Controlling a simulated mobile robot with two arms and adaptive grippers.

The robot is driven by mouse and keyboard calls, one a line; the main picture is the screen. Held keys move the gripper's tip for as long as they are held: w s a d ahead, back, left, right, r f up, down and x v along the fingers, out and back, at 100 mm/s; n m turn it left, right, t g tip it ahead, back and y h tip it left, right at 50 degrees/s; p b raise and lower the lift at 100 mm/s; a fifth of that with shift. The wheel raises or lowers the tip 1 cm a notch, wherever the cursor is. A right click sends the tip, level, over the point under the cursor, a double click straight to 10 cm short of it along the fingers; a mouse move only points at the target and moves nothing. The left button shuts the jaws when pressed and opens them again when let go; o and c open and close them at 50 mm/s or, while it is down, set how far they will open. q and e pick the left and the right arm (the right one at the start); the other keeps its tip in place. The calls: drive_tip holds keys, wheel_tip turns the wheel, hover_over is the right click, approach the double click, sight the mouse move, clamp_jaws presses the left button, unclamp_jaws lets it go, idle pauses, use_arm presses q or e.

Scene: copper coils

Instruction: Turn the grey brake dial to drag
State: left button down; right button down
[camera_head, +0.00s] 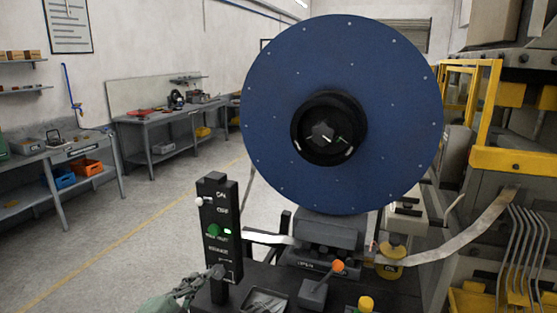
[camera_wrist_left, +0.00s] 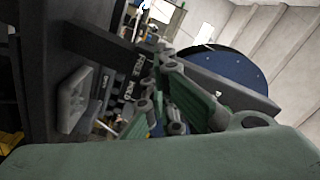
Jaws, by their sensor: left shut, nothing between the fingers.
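The black control panel (camera_head: 221,240) stands upright left of the big blue disc, with a white knob, a green button and small white labels. A grey dial (camera_head: 217,271) sits low on its face, and its setting is too small to read. My left gripper (camera_head: 207,279) is shut and empty, its tips beside the dial at the panel's lower left; whether they touch it I cannot tell. In the left wrist view the gripper (camera_wrist_left: 165,85) shows in front of the dark panel (camera_wrist_left: 112,88), where a pale grey block-shaped part (camera_wrist_left: 73,100) juts out. My right gripper is out of view.
The blue disc (camera_head: 290,75) fills the middle, with a black hub. A small box with an orange-topped lever (camera_head: 313,294) and a dark tray (camera_head: 265,301) lie right of the panel. Metal strip runs on both sides of the machine. Open floor (camera_head: 150,215) lies to the left.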

use_arm(q)
drive_tip(key=shift+d, duration=0.15)
idle(0.3)
drive_tip(key=shift+s+d+f, duration=0.1)
drive_tip(key=shift+f, duration=0.05)
drive_tip(key=shift+s+d+f+p, duration=0.2)
drive_tip(key=shift+d+f+p, duration=0.15)
drive_tip(key=shift+f+p, duration=0.3)
idle(0.5)
drive_tip(key=shift+a+f, duration=0.15)
drive_tip(key=shift+f, duration=0.15)
drive_tip(key=shift+p+v, duration=1.05)
drive_tip(key=shift+v, duration=1.5)
